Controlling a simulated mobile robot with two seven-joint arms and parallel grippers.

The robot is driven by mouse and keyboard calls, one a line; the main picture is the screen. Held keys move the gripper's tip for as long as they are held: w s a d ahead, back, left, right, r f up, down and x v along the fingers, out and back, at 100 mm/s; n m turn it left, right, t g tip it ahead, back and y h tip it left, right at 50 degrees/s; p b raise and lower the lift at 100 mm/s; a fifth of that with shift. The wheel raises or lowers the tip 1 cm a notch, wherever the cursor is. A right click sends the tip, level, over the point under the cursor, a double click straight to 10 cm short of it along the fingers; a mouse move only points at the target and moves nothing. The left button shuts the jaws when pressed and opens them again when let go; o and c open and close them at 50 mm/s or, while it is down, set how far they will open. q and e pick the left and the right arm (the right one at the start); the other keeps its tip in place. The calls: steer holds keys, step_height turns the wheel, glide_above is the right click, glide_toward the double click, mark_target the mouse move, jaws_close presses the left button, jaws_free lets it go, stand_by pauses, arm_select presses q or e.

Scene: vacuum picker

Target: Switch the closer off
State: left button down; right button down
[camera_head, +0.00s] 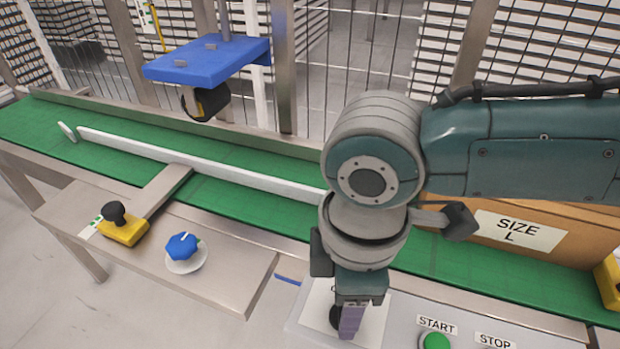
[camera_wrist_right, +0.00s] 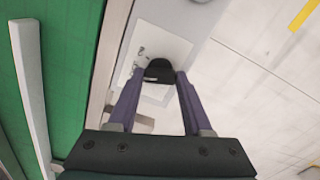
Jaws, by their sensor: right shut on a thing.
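A black knob (camera_wrist_right: 159,71) sits on a white plate (camera_wrist_right: 173,43) with small marks. In the head view it is a dark piece (camera_head: 335,317) mostly hidden behind my gripper, and its plate (camera_head: 317,300) has lettering that is mostly covered. My right gripper (camera_head: 349,318) points down at the plate, and in the wrist view its purple fingers (camera_wrist_right: 158,76) are shut on the knob, one on each side. I cannot read the knob's setting. My left gripper is not in view.
A green START button (camera_head: 436,342) and a STOP label (camera_head: 494,341) are right of my gripper. The green conveyor (camera_head: 240,194) runs behind, with a SIZE L box (camera_head: 570,246) on it. A side table holds a yellow-and-black handle (camera_head: 122,228) and a blue knob (camera_head: 182,246).

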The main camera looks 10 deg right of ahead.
steer(key=shift+a+n, duration=0.1)
steer(key=shift+n, duration=0.4)
steer(key=shift+c, duration=1.6)
jaws_free()
steer(key=shift+r, duration=0.15)
step_height(320, 180, up, 10)
steer(key=p, duration=0.3)
steer(key=shift+p, duration=0.4)
